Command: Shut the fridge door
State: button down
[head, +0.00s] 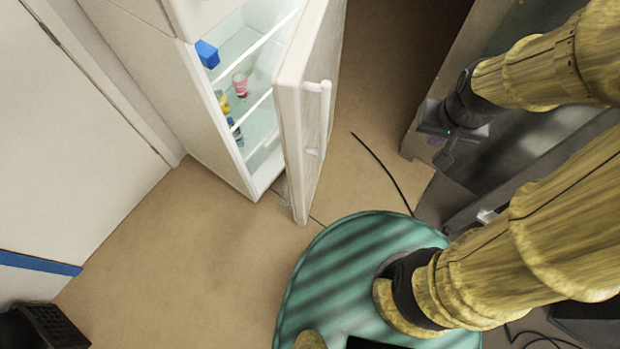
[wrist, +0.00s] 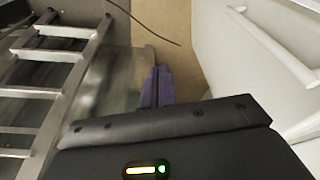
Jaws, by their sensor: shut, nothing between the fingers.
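The white fridge (head: 178,101) stands at the upper left of the head view. Its door (head: 312,100) is open and juts toward me, with shelves and items showing inside. The door's white handle (head: 318,95) is on the side facing right; in the wrist view the handle (wrist: 270,45) shows at the upper right, on the door's pale face. My gripper (head: 444,158) is to the right of the door, apart from it and from the handle. Its purple fingers (wrist: 157,85) are shut together and empty in the wrist view.
A blue box (head: 207,54) and a red cup (head: 240,84) sit in the fridge. A metal ladder-like frame (wrist: 62,60) is left of my fingers in the wrist view. A black cable (head: 384,171) lies on the floor. Bare brown floor (head: 180,255) is left of the door.

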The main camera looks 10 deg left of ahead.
jog(key=shift+f, duration=0.1)
jog(key=w+a+f+m+y+b, duration=0.2)
jog(key=f+m+b, duration=0.4)
jog(key=f+b, duration=0.4)
jog(key=w+a+f+m+g+y+b, duration=0.1)
jog(key=a+f+m+y+b, duration=0.3)
jog(key=f+b, duration=0.7)
jog(key=w+a+f+m+g+y+b, duration=0.1)
jog(key=w+a+f+m+y+b, duration=0.2)
jog(key=f, duration=1.9)
jog(key=w+a+m+b, duration=0.1)
jog(key=a+m+b, duration=0.4)
jog(key=b, duration=0.2)
jog(key=shift+a+f, duration=0.25)
jog(key=shift+f, duration=0.1)
jog(key=a+r+b+x, duration=0.1)
jog(key=x, duration=0.5)
jog(key=a+r+b+x, duration=0.1)
jog(key=x, duration=0.5)
jog(key=shift+s+a+f+b, duration=0.2)
jog(key=shift+a+f+b, duration=0.1)
jog(key=shift+b, duration=0.1)
